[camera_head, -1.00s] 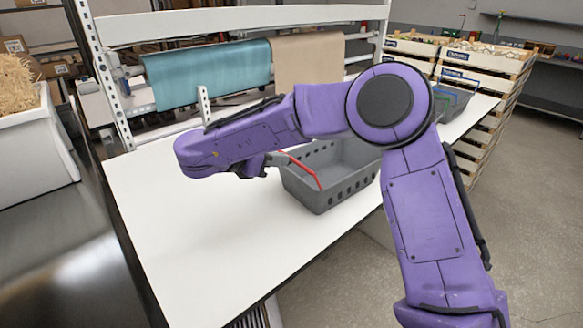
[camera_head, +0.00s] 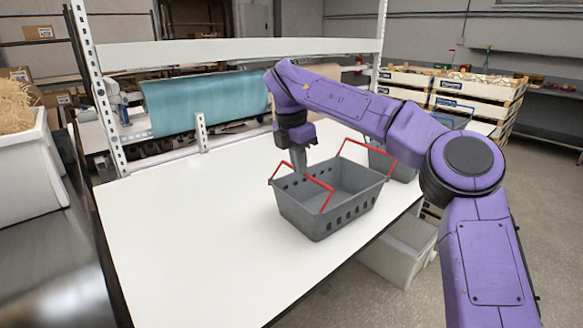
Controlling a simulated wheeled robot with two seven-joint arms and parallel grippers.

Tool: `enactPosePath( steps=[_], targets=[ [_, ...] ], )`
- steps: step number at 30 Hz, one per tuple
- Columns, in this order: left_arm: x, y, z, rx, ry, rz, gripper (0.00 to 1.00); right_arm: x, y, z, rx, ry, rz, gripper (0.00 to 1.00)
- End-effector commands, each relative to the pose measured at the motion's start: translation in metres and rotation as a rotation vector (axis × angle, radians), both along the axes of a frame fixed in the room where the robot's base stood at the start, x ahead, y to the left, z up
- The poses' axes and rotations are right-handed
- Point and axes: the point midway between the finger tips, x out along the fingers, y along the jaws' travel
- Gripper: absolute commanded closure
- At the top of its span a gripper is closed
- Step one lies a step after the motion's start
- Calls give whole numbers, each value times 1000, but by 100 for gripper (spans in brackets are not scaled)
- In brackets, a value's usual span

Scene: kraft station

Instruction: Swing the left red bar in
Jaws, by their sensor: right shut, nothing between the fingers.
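A grey basket (camera_head: 352,215) stands on the white table. Its left red bar (camera_head: 318,184) rises from the left end and stands a little above the rim. The right red bar (camera_head: 368,150) is raised above the other end. My right gripper (camera_head: 301,172) points down at the basket's left end, close to the left bar, fingers shut and empty. Its fingertips are partly hidden by the bar and rim, and I cannot tell whether they touch the bar. My left gripper is not in view.
The white table (camera_head: 180,235) is clear left of the basket. Another grey basket (camera_head: 405,170) stands behind at the right, partly hidden by my arm. A teal sheet (camera_head: 200,100) hangs on the rack behind. A light bin (camera_head: 398,255) is below the table edge.

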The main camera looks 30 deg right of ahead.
Motion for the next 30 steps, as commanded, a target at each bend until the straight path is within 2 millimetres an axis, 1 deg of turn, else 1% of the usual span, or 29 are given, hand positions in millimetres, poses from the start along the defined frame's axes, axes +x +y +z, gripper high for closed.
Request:
enactPosePath(
  steps=[1,3,11,21,30],
  targets=[
    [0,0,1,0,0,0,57,0,-6,-1,48,4,-4,100],
    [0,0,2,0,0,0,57,1,-9,-2,100,8,-1,100],
    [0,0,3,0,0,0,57,1,-7,0,88,7,1,100],
    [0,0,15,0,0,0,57,1,-7,15,86,7,0,100],
    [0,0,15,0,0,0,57,1,-7,15,86,7,0,100]
  ],
)
